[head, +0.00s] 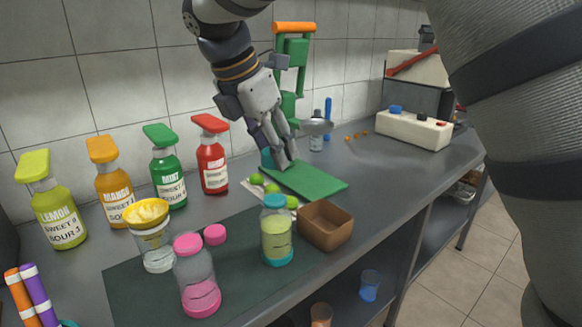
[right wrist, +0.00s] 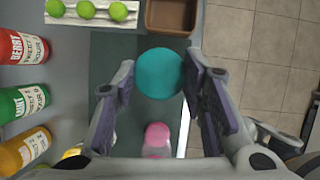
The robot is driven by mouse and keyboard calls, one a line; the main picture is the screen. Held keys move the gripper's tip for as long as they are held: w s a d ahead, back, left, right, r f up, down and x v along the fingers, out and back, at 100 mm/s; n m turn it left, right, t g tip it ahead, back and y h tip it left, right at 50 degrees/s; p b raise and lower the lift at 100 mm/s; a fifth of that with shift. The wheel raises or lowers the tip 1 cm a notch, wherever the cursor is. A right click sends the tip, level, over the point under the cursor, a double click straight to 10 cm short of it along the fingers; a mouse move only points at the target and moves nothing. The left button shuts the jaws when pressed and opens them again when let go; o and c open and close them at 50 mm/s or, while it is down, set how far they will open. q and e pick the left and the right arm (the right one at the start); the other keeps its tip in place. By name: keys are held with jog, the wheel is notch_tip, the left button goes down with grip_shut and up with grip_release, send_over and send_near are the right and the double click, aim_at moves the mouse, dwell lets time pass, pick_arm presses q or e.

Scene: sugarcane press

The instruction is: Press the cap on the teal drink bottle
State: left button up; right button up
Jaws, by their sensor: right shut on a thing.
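The teal drink bottle (head: 277,235) stands upright on the dark mat, with pale green drink inside and a teal rim on top. My right gripper (head: 280,160) points down above it, with a gap between. It is shut on the round teal cap (head: 267,158), which shows large between the fingers in the right wrist view (right wrist: 160,73). The cap hides the bottle in that view. My left gripper is in neither view.
A brown tray (head: 325,226) stands close right of the bottle. A pink bottle (head: 196,280), loose pink cap (head: 214,234) and strainer jar (head: 152,245) stand to its left. Limes (right wrist: 87,9) and a green board (head: 308,181) lie behind. Several syrup bottles line the wall.

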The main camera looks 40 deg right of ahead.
jog(key=shift+w+f, duration=0.2)
jog(key=shift+f, duration=3.05)
jog(key=shift+f, duration=0.15)
jog(key=o, duration=0.9)
jog(key=shift+o, duration=0.2)
jog(key=o, duration=0.4)
